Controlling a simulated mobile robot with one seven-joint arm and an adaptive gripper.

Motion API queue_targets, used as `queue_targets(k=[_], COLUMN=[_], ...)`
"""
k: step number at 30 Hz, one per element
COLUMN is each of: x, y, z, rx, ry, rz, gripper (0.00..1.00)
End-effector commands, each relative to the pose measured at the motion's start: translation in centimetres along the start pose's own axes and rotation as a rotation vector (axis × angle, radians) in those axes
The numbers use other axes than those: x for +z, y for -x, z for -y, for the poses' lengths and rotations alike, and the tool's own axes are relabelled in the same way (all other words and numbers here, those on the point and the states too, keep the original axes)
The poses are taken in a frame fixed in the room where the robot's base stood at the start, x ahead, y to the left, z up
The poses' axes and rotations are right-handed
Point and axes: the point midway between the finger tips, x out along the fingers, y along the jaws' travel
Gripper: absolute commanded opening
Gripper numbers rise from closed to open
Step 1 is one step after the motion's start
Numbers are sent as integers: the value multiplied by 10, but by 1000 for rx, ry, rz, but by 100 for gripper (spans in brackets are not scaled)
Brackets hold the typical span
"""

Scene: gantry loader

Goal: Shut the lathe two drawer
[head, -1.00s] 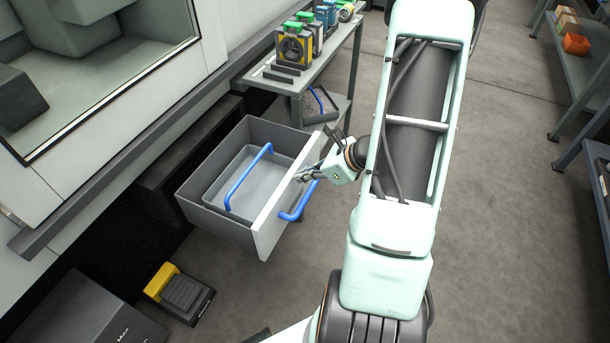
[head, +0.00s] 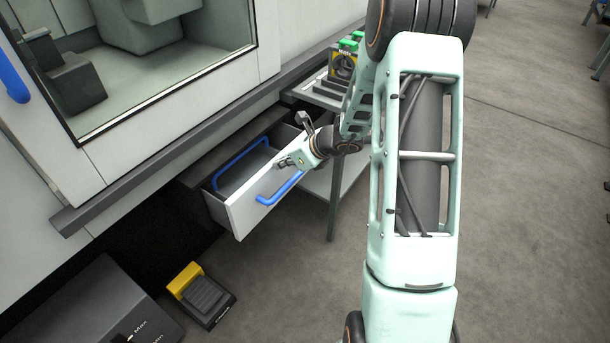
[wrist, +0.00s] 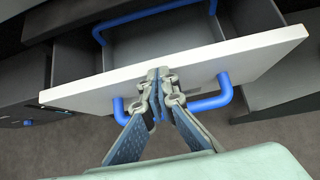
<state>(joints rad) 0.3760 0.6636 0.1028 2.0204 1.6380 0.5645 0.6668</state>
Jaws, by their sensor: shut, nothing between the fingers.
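The drawer (head: 240,207) under the machine is partly open, with a pale front panel and a blue handle (head: 281,189) on it. Inside it is a grey tray with a blue bar handle (head: 238,160). My gripper (head: 284,162) is shut and empty at the drawer front's upper edge. In the wrist view the shut fingers (wrist: 160,82) overlap the white front panel (wrist: 90,92), between the two ends of the blue handle (wrist: 212,102). They appear to touch the panel, but exact contact is hard to tell.
The machine with its window (head: 165,70) stands above the drawer. A side table (head: 318,97) with green-topped devices is just right of the drawer. A yellow and black foot pedal (head: 202,293) and a dark box (head: 95,305) are on the floor. Open floor lies to the right.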

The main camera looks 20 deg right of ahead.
Motion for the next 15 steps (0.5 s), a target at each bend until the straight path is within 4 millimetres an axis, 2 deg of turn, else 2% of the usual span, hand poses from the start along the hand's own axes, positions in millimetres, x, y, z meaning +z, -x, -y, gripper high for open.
queue_targets(k=[1,6,15], x=[10,36,62], y=[-11,-36,-63], z=[-2,-1,0], rx=[3,2,1], ry=[4,2,0], rz=[-1,-1,-3], gripper=[0,0,0])
